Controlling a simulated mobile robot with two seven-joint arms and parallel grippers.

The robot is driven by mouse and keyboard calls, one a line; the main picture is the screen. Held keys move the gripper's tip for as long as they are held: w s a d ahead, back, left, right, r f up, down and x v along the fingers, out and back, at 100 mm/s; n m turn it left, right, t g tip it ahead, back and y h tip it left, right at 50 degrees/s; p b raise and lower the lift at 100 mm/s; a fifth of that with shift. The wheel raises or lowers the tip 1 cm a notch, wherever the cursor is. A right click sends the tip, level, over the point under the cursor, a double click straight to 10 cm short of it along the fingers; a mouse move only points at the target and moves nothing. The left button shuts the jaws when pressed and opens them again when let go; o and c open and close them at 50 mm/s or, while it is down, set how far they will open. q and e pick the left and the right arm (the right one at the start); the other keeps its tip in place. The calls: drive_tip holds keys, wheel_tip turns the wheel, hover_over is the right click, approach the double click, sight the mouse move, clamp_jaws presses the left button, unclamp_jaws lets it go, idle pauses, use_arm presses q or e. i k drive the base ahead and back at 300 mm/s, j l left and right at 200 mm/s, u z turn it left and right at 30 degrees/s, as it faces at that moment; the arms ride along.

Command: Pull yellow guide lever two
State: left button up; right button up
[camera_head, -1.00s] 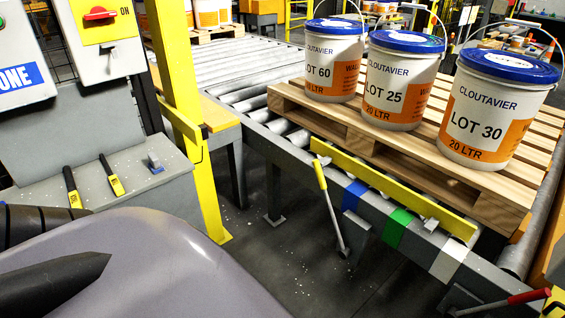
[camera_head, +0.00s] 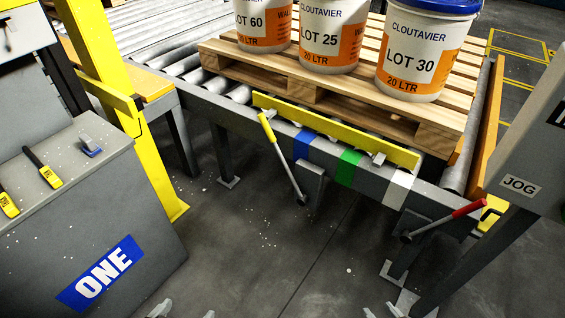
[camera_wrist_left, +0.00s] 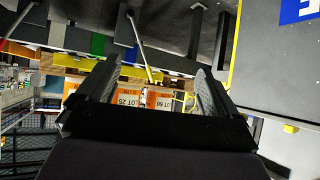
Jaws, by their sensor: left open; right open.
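A lever with a yellow handle (camera_head: 268,129) and a grey shaft stands tilted at the conveyor's front side, its handle end up by the yellow guide bar (camera_head: 335,134). I cannot read a number on it. In the left wrist view the lever (camera_wrist_left: 138,42) shows beyond and between the fingers, apart from them. My left gripper (camera_head: 184,312) shows only its fingertips at the bottom edge; in the left wrist view it (camera_wrist_left: 158,75) is open and empty. My right gripper (camera_head: 381,312) shows only its fingertips at the bottom edge, open, well below the lever.
A wooden pallet (camera_head: 435,136) with white pails (camera_head: 420,50) sits on the roller conveyor. Blue, green and white bands mark its front rail. A red-handled lever (camera_head: 466,209) is at the right, beside a JOG box (camera_head: 520,186). A grey cabinet (camera_head: 80,215) stands left. The floor between is clear.

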sight(303, 199)
drive_tip(key=i+l+z, duration=0.15)
drive_tip(key=i, duration=0.3)
drive_tip(key=i+l+z, duration=0.1)
drive_tip(key=i, duration=0.3)
drive_tip(key=i+l+z, duration=0.15)
drive_tip(key=i, duration=0.3)
drive_tip(key=l, duration=0.1)
